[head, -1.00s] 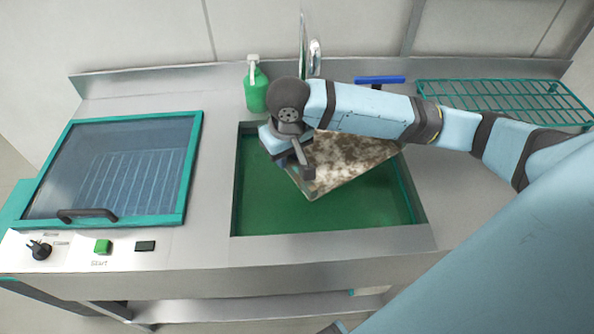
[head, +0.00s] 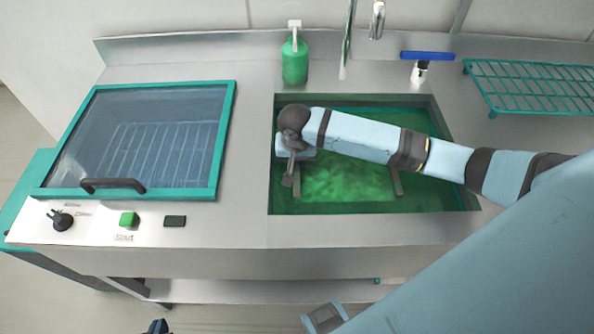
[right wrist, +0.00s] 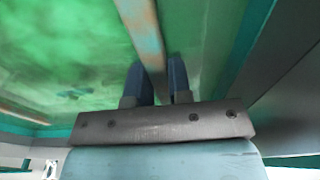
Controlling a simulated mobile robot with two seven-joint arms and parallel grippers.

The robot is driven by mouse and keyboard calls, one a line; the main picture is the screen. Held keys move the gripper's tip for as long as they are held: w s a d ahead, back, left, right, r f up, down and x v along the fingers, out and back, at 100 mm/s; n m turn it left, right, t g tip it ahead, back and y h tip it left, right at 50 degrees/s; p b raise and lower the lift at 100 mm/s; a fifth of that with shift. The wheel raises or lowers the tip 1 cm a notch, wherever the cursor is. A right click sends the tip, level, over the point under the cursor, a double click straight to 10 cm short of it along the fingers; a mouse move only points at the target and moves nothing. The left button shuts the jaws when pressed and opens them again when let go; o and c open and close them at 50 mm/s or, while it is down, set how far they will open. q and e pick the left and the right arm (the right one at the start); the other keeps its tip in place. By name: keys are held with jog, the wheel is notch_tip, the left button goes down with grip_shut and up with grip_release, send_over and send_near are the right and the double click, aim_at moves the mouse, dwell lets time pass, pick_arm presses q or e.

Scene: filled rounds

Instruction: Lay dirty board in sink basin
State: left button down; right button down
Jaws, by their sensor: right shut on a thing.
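The dirty board (head: 350,180) is down inside the sink basin (head: 458,190), seen through green water or tint, with its mottled face up. In the right wrist view its brownish edge (right wrist: 146,35) runs between the two blue fingers. My right gripper (head: 291,180) is at the left part of the basin, shut on the board's edge. My right forearm hides the board's far side, so I cannot tell whether it rests fully on the basin floor. My left gripper (head: 156,327) barely shows at the bottom edge, away from the sink; its opening is unclear.
A green soap bottle (head: 295,62) and a tap (head: 347,45) stand behind the basin. A glass-lidded washer (head: 228,135) with controls is on the left.

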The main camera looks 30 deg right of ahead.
jog(key=shift+f, duration=0.65)
notch_tip(320, 180, down, 4)
jog(key=c, duration=1.1)
grip_release()
jog(key=shift+o, duration=0.2)
jog(key=shift+b, duration=0.3)
jog(key=r, duration=0.4)
jog(key=r+p, duration=0.1)
jog(key=r, duration=0.3)
jog(key=s+r, duration=0.1)
jog(key=r, duration=0.3)
jog(key=shift+s+a, duration=0.1)
jog(key=shift+a, duration=0.3)
jog(key=shift+r+p, duration=0.1)
jog(key=shift+p, duration=0.25)
